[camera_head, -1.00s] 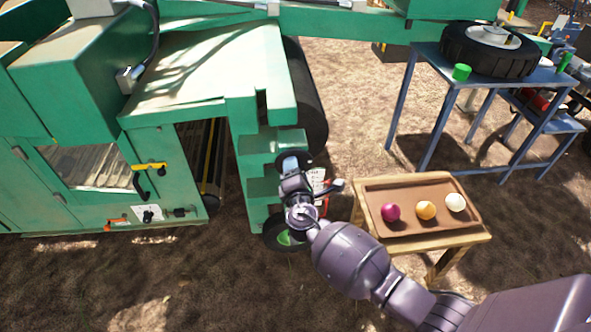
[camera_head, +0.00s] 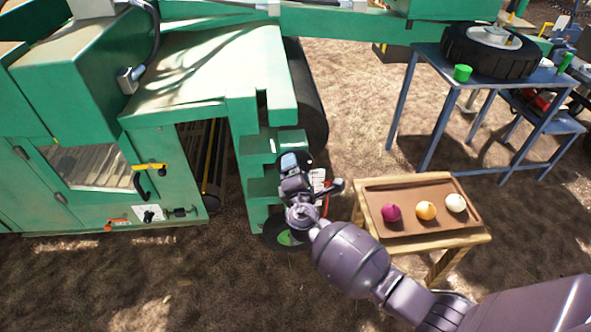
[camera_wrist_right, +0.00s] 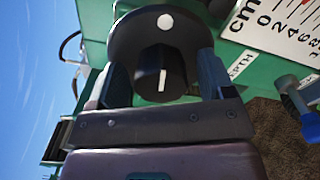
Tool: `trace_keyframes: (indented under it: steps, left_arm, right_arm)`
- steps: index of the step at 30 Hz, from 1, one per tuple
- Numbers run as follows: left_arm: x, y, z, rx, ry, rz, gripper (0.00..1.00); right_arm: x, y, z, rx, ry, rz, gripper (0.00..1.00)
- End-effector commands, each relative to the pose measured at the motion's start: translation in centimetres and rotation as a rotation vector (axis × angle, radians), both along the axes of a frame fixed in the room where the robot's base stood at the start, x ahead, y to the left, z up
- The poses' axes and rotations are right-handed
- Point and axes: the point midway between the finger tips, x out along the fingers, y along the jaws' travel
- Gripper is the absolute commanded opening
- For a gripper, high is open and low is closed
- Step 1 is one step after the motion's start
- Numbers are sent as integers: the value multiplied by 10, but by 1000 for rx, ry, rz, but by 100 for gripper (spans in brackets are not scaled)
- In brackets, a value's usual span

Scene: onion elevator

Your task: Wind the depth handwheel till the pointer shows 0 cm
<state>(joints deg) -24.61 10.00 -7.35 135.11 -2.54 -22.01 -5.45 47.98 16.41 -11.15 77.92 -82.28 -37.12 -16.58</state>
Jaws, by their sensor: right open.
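The depth handwheel (camera_wrist_right: 165,22) is a black disc with a white dot on its face and a dark hub with a white line. It fills the top middle of the right wrist view. My right gripper (camera_wrist_right: 160,76) is open, with one finger on either side of the hub and gaps beside it. In the head view, my right gripper (camera_head: 290,162) is at the green machine's corner and mostly hides the wheel. The white cm scale (camera_wrist_right: 275,22) is right of the wheel, with a red mark at the top edge; its reading is unclear. My left gripper is out of view.
The green machine (camera_head: 165,112) fills the left. A wooden stand (camera_head: 440,241) with a tray of several onions is close right of my arm. A blue table (camera_head: 425,62) with a tire stands behind. A blue-ended handle (camera_wrist_right: 287,84) is below the scale.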

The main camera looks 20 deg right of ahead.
Motion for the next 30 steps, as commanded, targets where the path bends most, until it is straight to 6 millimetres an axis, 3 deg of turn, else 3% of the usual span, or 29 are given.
trace_keyframes:
  steps: [8, 21, 30]
  left_arm:
    - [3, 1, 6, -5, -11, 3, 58]
    - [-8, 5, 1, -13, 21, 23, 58]
    - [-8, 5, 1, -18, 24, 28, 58]
  right_arm:
    - [-21, 7, 2, 1, -1, 0, 75]
    - [-90, 26, 2, 0, -2, 1, 75]
    - [-104, 30, 0, 0, 0, -1, 75]
